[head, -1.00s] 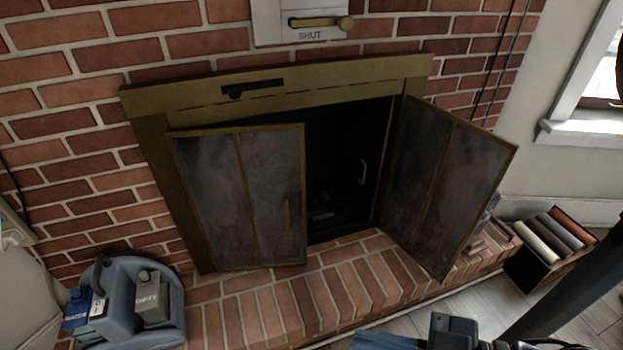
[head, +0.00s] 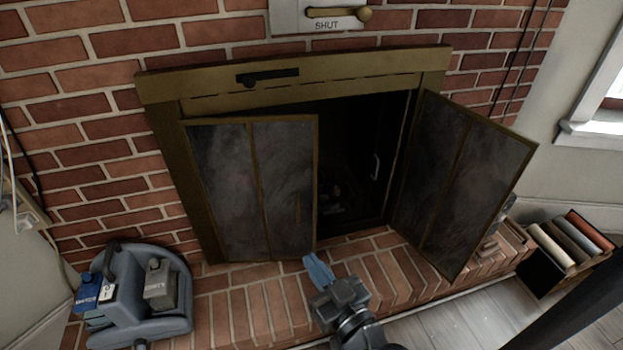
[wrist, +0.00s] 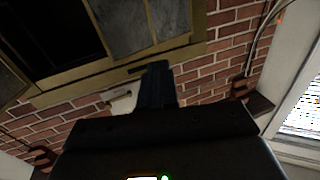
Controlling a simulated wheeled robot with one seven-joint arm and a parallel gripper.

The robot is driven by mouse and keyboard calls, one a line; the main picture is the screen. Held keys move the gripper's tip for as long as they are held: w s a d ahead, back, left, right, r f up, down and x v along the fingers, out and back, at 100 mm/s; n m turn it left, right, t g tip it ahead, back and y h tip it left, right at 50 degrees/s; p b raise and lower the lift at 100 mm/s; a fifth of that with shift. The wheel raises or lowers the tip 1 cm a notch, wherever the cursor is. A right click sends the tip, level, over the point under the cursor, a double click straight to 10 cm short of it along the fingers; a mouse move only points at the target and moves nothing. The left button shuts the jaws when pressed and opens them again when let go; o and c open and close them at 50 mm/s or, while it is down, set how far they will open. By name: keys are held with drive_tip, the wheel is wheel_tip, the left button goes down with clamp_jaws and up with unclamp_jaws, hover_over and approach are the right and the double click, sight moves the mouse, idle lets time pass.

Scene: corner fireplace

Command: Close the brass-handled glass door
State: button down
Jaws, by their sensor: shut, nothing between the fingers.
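The fireplace has two framed glass doors. My gripper (head: 318,268) is shut and empty, in front of the left door's lower right corner and over the brick hearth. Whether it touches the door I cannot tell. In the wrist view the shut fingers (wrist: 156,85) point toward the fireplace, with glass panels (wrist: 125,28) beyond.
A dark opening lies between the doors, with a pale handle (head: 375,167) inside. A brass lever plate marked SHUT (head: 328,22) is on the wall above. A blue-grey caddy (head: 140,300) stands at lower left. A book box (head: 540,275) stands at right.

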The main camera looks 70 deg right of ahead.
sight(311, 170)
drive_tip(key=w+d+f+m+g+h+b, duration=0.1)
drive_tip(key=w+d, duration=0.3)
drive_tip(key=d, duration=0.6)
drive_tip(key=w+d+f+m+g+h+b, duration=0.1)
drive_tip(key=w+d+f+m+g+h, duration=0.1)
drive_tip(key=w+d, duration=0.3)
drive_tip(key=w+d+f+m+g+h+b, duration=0.1)
drive_tip(key=w+d, duration=0.4)
drive_tip(key=d, duration=0.9)
drive_tip(key=shift+d+f+m+g+h+b, duration=0.2)
drive_tip(key=shift+f+m+g+h, duration=0.15)
drive_tip(key=shift+g, duration=0.3)
drive_tip(key=shift+d+f+m+g+h+b, duration=0.15)
drive_tip(key=shift+f+m+g+h, duration=0.2)
drive_tip(key=shift+g, duration=0.3)
drive_tip(key=shift+w, duration=0.1)
drive_tip(key=w+d, duration=0.1)
drive_tip(key=d, duration=0.1)
drive_tip(key=w+d+n+t+b, duration=0.1)
drive_tip(key=d, duration=0.1)
drive_tip(key=w+d+t+y+b, duration=0.1)
drive_tip(key=d, duration=0.1)
drive_tip(key=shift+w+d+f+n, duration=0.1)
drive_tip(key=shift+w+d+n, duration=0.1)
drive_tip(key=shift+n, duration=0.1)
drive_tip(key=shift+w+d, duration=0.2)
drive_tip(key=shift+d, duration=0.05)
drive_tip(key=shift+d+r, duration=0.1)
drive_tip(key=shift+r, duration=0.2)
